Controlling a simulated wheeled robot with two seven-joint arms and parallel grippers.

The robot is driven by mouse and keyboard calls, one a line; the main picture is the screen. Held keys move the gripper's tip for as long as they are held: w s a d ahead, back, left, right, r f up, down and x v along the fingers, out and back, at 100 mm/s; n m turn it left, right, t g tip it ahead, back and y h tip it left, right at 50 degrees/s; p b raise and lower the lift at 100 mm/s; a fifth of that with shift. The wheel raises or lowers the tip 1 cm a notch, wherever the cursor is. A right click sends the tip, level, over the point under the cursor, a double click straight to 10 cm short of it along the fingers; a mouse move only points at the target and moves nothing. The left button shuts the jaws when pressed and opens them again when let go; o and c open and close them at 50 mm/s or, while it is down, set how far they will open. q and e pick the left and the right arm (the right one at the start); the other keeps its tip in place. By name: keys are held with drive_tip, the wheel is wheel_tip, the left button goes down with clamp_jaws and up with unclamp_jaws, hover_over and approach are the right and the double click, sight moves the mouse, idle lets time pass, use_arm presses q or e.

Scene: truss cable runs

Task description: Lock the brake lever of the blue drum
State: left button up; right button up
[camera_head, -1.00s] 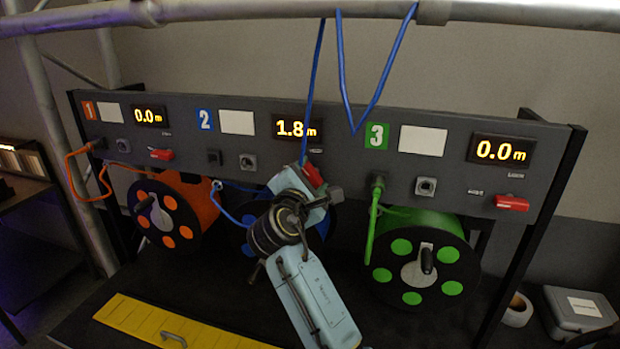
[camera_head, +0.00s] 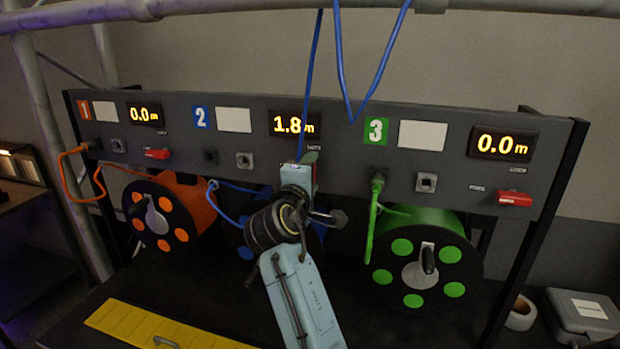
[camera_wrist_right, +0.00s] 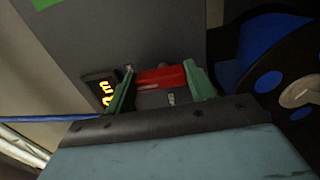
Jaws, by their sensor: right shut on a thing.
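The blue drum (camera_head: 246,252) sits under panel section 2, mostly hidden behind my right arm in the head view. Its blue spots and black rim also show at the right of the wrist view (camera_wrist_right: 268,82). The red brake lever (camera_wrist_right: 160,76) lies between the two green fingers of my right gripper (camera_wrist_right: 161,86), which is shut on it at the panel face. In the head view my right gripper (camera_head: 303,165) covers the lever below the 1.8 m display (camera_head: 290,124). My left gripper is not in view.
The orange drum (camera_head: 165,215) stands left and the green drum (camera_head: 425,262) right, each with a red lever above. A blue cable (camera_head: 348,105) hangs from the overhead truss tube (camera_head: 250,8) and passes close to my right gripper. A yellow strip (camera_head: 150,325) lies on the table.

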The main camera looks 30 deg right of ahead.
idle(0.5)
drive_tip(key=o, duration=1)
drive_tip(key=shift+a, duration=0.1)
drive_tip(key=v, duration=1.3)
drive_tip(key=shift+s+p, duration=0.2)
drive_tip(key=shift+p, duration=0.15)
